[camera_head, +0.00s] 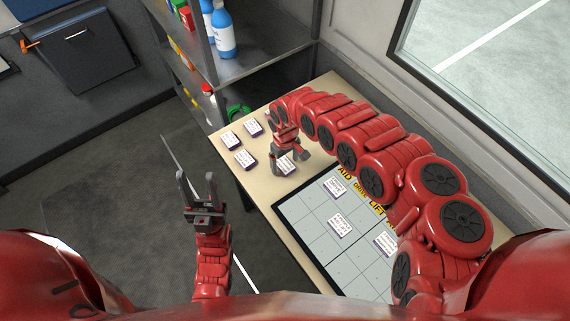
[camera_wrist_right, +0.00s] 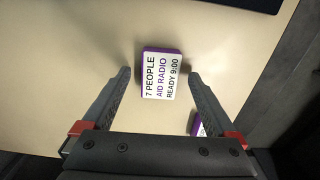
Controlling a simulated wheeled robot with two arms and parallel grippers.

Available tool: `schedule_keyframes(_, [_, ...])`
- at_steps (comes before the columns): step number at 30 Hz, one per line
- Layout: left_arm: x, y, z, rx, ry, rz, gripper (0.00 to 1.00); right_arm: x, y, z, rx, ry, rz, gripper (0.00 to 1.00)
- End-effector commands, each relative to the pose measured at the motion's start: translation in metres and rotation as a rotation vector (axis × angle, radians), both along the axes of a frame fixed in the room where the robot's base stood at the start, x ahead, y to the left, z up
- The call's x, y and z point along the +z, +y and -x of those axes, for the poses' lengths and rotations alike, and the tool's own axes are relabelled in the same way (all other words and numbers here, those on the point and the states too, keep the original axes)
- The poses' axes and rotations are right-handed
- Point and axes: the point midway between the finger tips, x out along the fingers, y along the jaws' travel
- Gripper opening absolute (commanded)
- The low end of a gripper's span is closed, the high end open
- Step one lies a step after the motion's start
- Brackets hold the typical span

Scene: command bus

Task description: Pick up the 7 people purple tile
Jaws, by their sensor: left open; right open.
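My left gripper (camera_head: 197,185) is open and empty, left of the table over the floor.
Other tiles lie close by on the table (camera_head: 262,184), including one (camera_head: 244,158) to the left and one (camera_head: 229,140) behind it. A gridded board (camera_head: 312,235) with several tiles is at the front right. A metal shelf (camera_head: 265,62) with bottles stands behind.

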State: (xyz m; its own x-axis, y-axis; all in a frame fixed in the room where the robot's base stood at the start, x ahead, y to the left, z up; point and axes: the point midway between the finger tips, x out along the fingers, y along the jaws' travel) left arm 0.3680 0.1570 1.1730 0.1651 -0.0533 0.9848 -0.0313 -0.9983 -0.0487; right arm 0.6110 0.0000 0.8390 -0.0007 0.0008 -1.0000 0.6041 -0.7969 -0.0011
Motion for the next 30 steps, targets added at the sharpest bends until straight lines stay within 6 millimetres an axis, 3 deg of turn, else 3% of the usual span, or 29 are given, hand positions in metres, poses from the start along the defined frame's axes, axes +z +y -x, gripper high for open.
schedule_keyframes(7, [0.0000, 0.0000, 0.0000, 0.000, 0.000, 0.000, 0.50, -0.0011, -0.0002, -0.0002, 0.000, -0.001, 0.001, 0.93])
schedule_keyframes(22, [0.0000, 0.0000, 0.0000, 0.000, 0.000, 0.000, 0.50, -0.0007, -0.0003, -0.0003, 0.000, -0.001, 0.001, 0.03])
schedule_keyframes(30, [0.0001, 0.0000, 0.0000, 0.000, 0.000, 0.000, 0.50, -0.0002, -0.0001, -0.0006, 0.000, -0.001, 0.001, 0.00])
